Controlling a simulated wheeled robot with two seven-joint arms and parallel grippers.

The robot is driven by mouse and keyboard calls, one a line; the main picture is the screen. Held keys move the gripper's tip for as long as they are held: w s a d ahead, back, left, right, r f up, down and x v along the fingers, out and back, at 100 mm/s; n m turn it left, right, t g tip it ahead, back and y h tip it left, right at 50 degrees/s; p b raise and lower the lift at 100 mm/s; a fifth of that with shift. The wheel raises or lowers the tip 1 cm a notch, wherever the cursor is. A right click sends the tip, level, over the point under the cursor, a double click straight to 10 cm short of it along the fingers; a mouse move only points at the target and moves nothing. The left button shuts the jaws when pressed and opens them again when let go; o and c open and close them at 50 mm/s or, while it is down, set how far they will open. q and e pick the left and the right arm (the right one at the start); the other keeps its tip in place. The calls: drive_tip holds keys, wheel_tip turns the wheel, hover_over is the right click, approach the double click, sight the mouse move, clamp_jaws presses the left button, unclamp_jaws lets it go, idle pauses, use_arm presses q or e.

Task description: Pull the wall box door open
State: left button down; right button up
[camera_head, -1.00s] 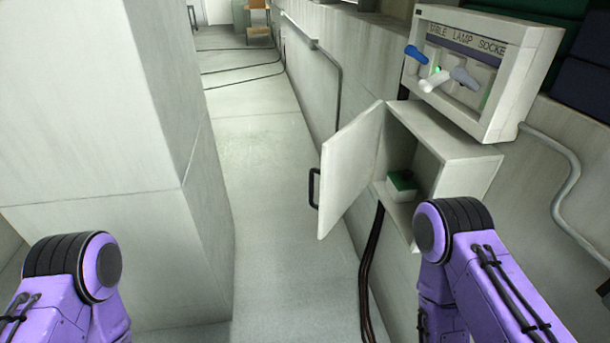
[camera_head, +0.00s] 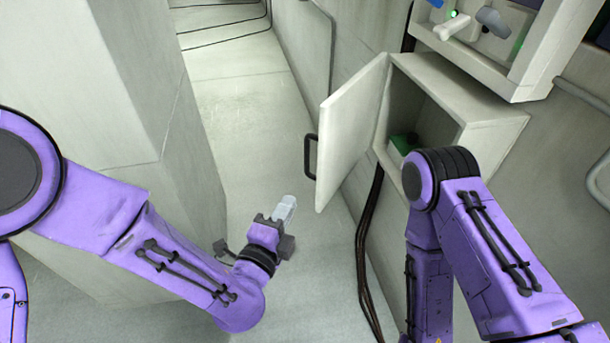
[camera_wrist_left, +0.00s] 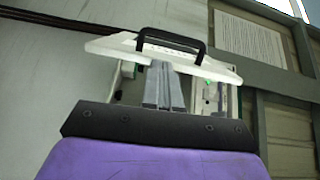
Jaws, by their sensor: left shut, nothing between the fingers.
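The white wall box (camera_head: 490,120) hangs on the right wall with its door (camera_head: 352,130) swung part way open to the left. A black handle (camera_head: 311,157) sits on the door's outer face; the handle (camera_wrist_left: 172,44) also shows in the left wrist view. My left gripper (camera_head: 286,206) is shut and empty, below and left of the handle and apart from it in the head view. In the left wrist view its fingers (camera_wrist_left: 164,88) point towards the door (camera_wrist_left: 105,46). My right arm passes in front of the box's lower part; its gripper is out of view.
A green block (camera_head: 400,146) lies inside the box. A socket panel (camera_head: 530,60) with levers is above it. Dark cables (camera_head: 366,240) run down the wall below. A pale pillar (camera_head: 90,80) stands left, with clear floor (camera_head: 240,130) between.

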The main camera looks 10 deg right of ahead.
sight(307, 173)
use_arm(q)
drive_tip(key=shift+m, duration=0.4)
drive_tip(key=shift+d+r+p+x, duration=0.15)
drive_tip(key=shift+p+x, duration=0.35)
drive_tip(key=shift+x, duration=1.2)
drive_tip(key=shift+r+p+x, duration=0.25)
drive_tip(key=shift+p+x, duration=0.3)
drive_tip(key=shift+x, duration=1.15)
drive_tip(key=shift+d+r+p+x, duration=0.15)
drive_tip(key=shift+p+x, duration=0.35)
drive_tip(key=shift+x, duration=1.25)
drive_tip(key=shift+s, duration=0.15)
